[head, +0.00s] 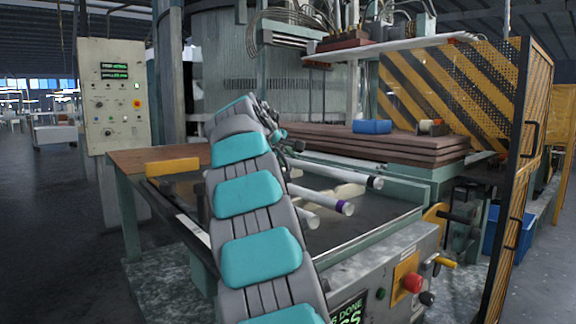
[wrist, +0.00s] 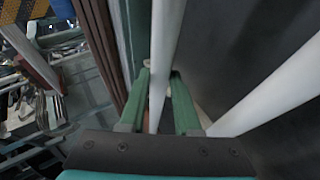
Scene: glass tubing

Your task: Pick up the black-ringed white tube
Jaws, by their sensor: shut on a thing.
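The black-ringed white tube (head: 335,172) slants out from behind my arm in the head view, its dark ring at the right end. My gripper (head: 283,145) is at the tube's far-left part, partly hidden by my arm. In the wrist view, my gripper's green fingers (wrist: 162,75) are shut on a white tube (wrist: 168,35) that runs between them. Its ring is out of that view, but its place beside the brown boards matches the black-ringed tube. I cannot tell whether it is clear of its support.
A purple-ringed white tube (head: 318,200) and another white tube end (head: 307,218) lie nearer in the head view. A white tube also shows at right in the wrist view (wrist: 275,92). Stacked brown boards (head: 385,147) stand behind. A yellow block (head: 172,167) sits at left.

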